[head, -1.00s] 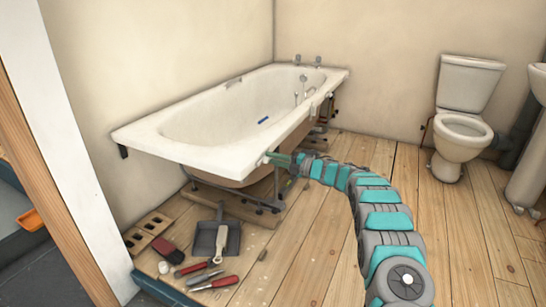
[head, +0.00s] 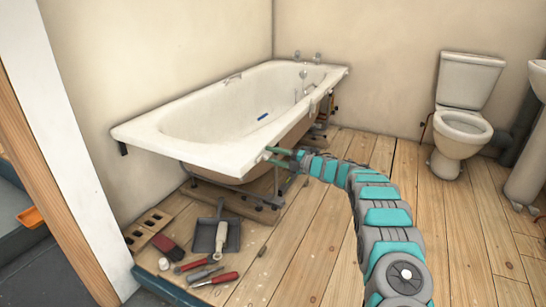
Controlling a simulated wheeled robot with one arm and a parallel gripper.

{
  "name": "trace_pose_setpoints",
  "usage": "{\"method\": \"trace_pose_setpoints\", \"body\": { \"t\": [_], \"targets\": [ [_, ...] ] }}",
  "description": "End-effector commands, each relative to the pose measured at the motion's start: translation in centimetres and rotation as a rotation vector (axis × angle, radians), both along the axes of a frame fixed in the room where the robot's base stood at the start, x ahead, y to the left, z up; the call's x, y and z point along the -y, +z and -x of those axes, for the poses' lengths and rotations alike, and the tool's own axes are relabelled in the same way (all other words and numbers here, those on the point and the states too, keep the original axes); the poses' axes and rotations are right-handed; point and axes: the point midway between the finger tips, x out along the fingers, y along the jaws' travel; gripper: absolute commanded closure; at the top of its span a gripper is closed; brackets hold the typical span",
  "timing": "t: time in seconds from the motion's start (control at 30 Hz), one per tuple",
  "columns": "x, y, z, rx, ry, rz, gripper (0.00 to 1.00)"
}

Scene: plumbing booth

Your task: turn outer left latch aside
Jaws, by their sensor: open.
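The white bathtub (head: 205,110) stands along the wall on a low frame, its front side open with no panel on it. My gripper (head: 272,156) is at the tub's front rim, near the front right corner, with its thin fingers apart and pointing left. It appears empty. I cannot tell whether the fingers touch the rim or anything just under it. The outer left latch cannot be made out; the spot by the fingers is small and partly hidden by my gripper. A small pale fitting (head: 312,108) shows farther along the tub's outer rim, too small to identify.
A toilet (head: 462,125) stands back right. The wooden floor between is clear except for my arm.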

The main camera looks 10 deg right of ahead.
Motion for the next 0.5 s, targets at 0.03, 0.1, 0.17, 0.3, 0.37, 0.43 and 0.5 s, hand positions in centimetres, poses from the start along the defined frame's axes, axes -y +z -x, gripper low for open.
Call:
{"method": "trace_pose_setpoints", "body": {
  "t": [0.03, 0.1, 0.17, 0.3, 0.37, 0.43, 0.5],
  "targets": [
    [0.0, 0.0, 0.0, 0.000, 0.000, 0.000, 0.50],
    [0.0, 0.0, 0.0, 0.000, 0.000, 0.000, 0.50],
    [0.1, 0.0, 0.1, 0.000, 0.000, 0.000, 0.50],
    [0.9, 0.0, 0.7, 0.000, 0.000, 0.000, 0.50],
    [1.5, 0.0, 1.1, 0.001, 0.000, 0.001, 0.50],
    [2.4, 0.1, 1.7, 0.002, -0.002, 0.001, 0.50],
    [3.4, 0.1, 2.3, 0.001, -0.003, 0.002, 0.50]
  ]
}}
